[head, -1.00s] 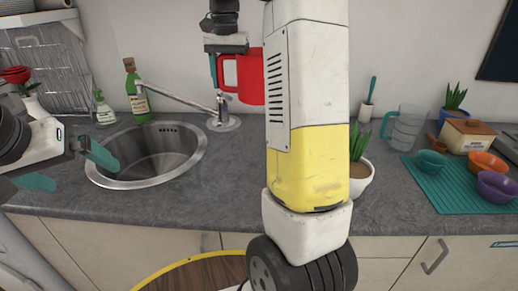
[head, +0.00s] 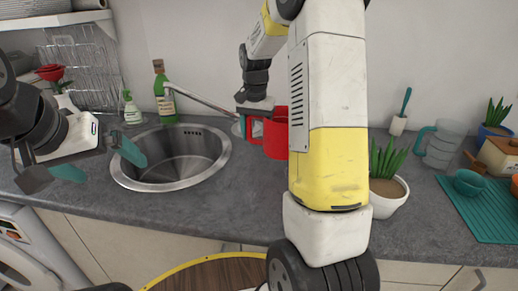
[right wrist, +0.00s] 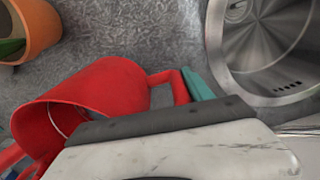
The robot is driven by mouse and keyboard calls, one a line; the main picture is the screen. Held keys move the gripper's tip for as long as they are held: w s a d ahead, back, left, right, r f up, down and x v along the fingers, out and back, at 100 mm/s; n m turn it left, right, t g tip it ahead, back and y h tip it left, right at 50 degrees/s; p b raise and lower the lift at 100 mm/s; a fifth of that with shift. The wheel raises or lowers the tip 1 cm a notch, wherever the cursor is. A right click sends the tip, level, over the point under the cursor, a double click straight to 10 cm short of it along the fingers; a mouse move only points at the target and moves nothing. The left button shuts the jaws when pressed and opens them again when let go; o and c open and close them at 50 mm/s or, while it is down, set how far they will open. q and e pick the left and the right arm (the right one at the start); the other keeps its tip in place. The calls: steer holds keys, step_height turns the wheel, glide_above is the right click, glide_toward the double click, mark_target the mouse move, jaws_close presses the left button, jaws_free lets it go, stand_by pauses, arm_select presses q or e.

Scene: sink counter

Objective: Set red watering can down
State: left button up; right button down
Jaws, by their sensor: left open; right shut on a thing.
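The red watering can (head: 277,138) is right of the sink in the head view, partly hidden behind my right arm. My right gripper (head: 256,112) is shut on its handle. The right wrist view shows the can (right wrist: 98,95) with its open top to the lower left, and a teal fingertip (right wrist: 198,85) at the handle. I cannot tell whether the can's base touches the counter. My left gripper (head: 98,162) is open and empty, left of the sink.
The grey counter (head: 225,205) is clear in front of the can. The sink (head: 172,160) with its faucet (head: 200,98) lies left of it. A potted plant (head: 388,195) stands close on the right. A green bottle (head: 165,95) is behind the sink.

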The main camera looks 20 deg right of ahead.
steer(key=shift+f, duration=2.95)
steer(key=shift+f, duration=0.1)
steer(key=shift+c, duration=2.1)
jaws_free()
step_height(320, 180, up, 12)
steer(key=shift+s+a+f, duration=0.1)
steer(key=s+a+r+n+t, duration=0.2)
steer(key=s, duration=0.6)
steer(key=s+a+r+n+t+y, duration=0.1)
steer(key=s+a+r+n+t, duration=0.1)
steer(key=s, duration=0.6)
steer(key=s+a+r+n+t+y, duration=0.1)
steer(key=s+a+r+n+t, duration=0.1)
steer(key=s, duration=0.6)
steer(key=shift+s+a+r+n, duration=0.4)
steer(key=shift+r+n, duration=0.3)
steer(key=shift+r, duration=0.25)
